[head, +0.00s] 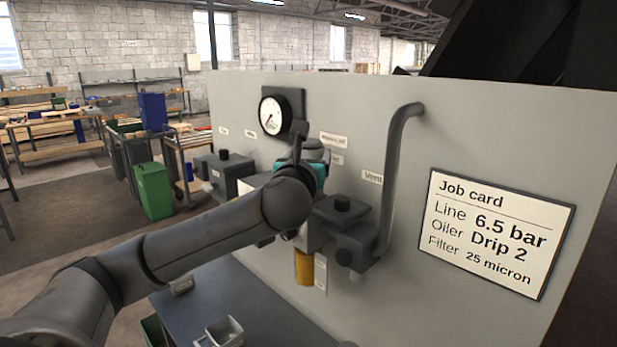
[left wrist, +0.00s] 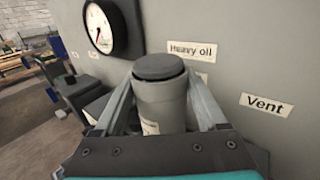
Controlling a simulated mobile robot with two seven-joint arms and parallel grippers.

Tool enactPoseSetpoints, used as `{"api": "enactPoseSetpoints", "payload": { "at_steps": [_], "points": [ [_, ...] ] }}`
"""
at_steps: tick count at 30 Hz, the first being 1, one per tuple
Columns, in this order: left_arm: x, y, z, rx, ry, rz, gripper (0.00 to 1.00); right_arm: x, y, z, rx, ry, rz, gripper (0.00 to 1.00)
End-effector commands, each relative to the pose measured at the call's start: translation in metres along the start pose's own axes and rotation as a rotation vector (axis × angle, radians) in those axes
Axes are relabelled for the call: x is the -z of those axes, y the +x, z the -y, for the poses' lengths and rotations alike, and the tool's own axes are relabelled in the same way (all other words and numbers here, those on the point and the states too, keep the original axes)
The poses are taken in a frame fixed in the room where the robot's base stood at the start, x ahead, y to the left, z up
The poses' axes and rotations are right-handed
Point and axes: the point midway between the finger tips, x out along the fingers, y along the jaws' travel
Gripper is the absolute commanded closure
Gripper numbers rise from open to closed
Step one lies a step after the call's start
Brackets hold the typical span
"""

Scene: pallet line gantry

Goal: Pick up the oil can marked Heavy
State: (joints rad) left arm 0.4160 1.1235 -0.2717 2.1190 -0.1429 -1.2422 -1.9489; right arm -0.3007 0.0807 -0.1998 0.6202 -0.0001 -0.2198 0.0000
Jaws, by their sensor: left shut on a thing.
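A grey cylindrical can with a dark round cap (left wrist: 160,68) stands between the fingers of my left gripper (left wrist: 162,105) in the left wrist view. The gripper is shut on the can, one finger on each side. A small pale label on the can's side is partly hidden and unreadable. Behind it, a sign reading "Heavy oil" (left wrist: 192,50) is on the grey panel. In the head view my left gripper (head: 312,152) is in front of the panel, and my wrist hides most of the can. I cannot tell whether the can's base is supported. My right gripper is not in view.
The upright grey panel (head: 240,115) bears a dial gauge (head: 270,115), a bent pipe (head: 394,150), a job card (head: 495,232) and a "Vent" label (left wrist: 266,104). An amber bowl (head: 304,267) hangs below my wrist. A small grey tray (head: 222,331) is on the dark bench.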

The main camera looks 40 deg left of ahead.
Motion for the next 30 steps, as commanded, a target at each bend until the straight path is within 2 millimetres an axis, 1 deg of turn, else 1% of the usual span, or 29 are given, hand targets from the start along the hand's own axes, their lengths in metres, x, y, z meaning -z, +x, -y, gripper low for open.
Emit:
{"api": "enactPoseSetpoints", "payload": {
  "at_steps": [8,11,14,17,20,30],
  "points": [
    [-0.002,0.0,0.0,0.0,0.0,0.003,1.0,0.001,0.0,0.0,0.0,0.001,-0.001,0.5],
    [-0.005,0.0,0.0,0.0,0.0,0.004,1.0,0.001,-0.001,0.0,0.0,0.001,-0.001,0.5],
    [-0.012,0.0,0.0,-0.001,-0.001,0.005,1.0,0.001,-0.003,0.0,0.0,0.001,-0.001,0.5],
    [-0.025,0.0,-0.001,-0.001,-0.002,0.007,1.0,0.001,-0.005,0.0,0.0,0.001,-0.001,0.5],
    [-0.043,0.0,0.0,-0.001,-0.004,0.009,1.0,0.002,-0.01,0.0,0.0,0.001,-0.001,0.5],
    [-0.115,0.0,0.0,-0.001,-0.005,0.009,1.0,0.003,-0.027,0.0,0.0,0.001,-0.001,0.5]
  ]
}}
